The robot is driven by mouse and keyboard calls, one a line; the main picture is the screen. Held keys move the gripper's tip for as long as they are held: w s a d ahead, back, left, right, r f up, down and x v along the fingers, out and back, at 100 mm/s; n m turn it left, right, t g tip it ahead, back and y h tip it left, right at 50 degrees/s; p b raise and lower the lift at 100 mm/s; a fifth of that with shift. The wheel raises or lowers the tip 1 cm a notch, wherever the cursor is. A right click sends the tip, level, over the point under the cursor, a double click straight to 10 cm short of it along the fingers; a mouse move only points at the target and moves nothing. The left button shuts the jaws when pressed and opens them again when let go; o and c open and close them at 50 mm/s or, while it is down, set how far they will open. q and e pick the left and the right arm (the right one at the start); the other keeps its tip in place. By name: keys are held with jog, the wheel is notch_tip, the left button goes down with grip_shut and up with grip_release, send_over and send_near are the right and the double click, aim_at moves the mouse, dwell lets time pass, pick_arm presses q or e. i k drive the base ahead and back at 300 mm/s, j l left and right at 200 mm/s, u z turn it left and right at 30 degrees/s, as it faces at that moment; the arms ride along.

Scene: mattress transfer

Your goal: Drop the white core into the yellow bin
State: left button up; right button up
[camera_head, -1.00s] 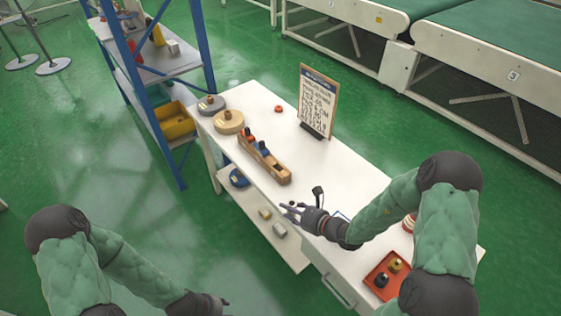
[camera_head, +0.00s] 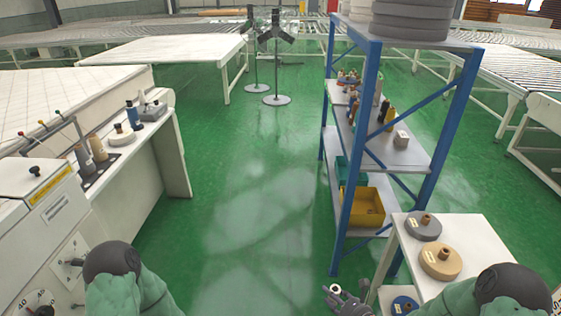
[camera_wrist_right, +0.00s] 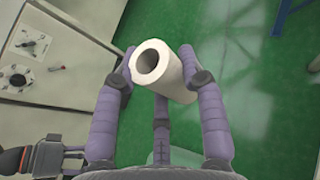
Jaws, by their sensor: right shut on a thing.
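The white core (camera_wrist_right: 160,68) is a hollow white tube. It is held between the purple fingers of my right gripper (camera_wrist_right: 158,82), which is shut on it. In the head view the core (camera_head: 336,289) shows small at the tip of my right gripper (camera_head: 343,296), low in the picture, left of the white table. The yellow bin (camera_head: 368,221) stands on the lower shelf of the blue rack, above and right of the gripper in the picture. In the wrist view, part of what looks like my left gripper (camera_wrist_right: 62,158) shows at lower left; its grip is unclear.
The blue rack (camera_head: 360,130) has upright posts beside the bin and a grey shelf (camera_head: 400,155) above it. The white table (camera_head: 470,232) with spools is close on its right. A white machine (camera_head: 35,200) stands at left. Green floor (camera_head: 250,200) is open between them.

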aim_at(361, 206)
jog(key=i+u, duration=0.3)
jog(key=i, duration=1.4)
jog(key=i+j+z, duration=0.1)
jog(key=i+z, duration=0.25)
jog(key=i, duration=0.15)
jog(key=i+j+z, duration=0.25)
jog(key=i+z, duration=0.15)
jog(key=i+j+z, duration=0.55)
jog(key=z, duration=0.15)
jog(key=i+j+z, duration=0.2)
jog(key=z, duration=0.2)
jog(key=i+j+z, duration=0.1)
jog(key=j+z, duration=0.25)
jog(key=i+j+z, duration=0.1)
jog(key=j+z, duration=0.95)
jog(key=j, duration=0.25)
jog(key=k+j+z, duration=0.1)
jog(key=j+z, duration=0.2)
jog(key=j, duration=0.25)
jog(key=i+j, duration=0.4)
